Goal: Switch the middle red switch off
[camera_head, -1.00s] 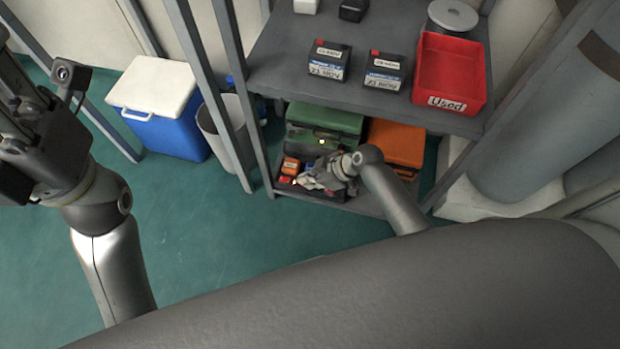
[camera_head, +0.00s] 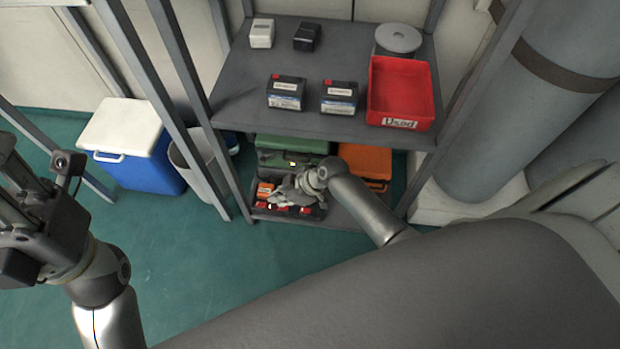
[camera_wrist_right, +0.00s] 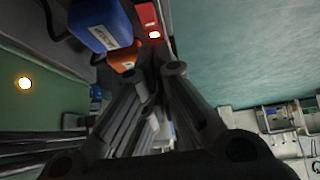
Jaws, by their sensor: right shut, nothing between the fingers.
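Small red parts (camera_head: 304,210) show low on the bottom shelf in the head view, with a small bright light at their left end. My right gripper (camera_head: 280,199) is right beside and above them and partly hides them. In the right wrist view a red part (camera_wrist_right: 147,14) with a lit white spot lies just beyond the fingertips of my shut, empty right gripper (camera_wrist_right: 160,74). I cannot tell which switch this is, or whether the fingers touch it. My left gripper (camera_head: 22,205) is at the left edge, far from the shelf, its fingertips unclear.
The shelf board (camera_head: 240,95) overhangs the bottom shelf, with a red bin (camera_head: 402,92) and dark batteries on it. A green case (camera_head: 290,145) and orange case (camera_head: 365,163) stand behind my right gripper. A blue box (camera_wrist_right: 100,24) is close to its fingers. Shelf posts stand left.

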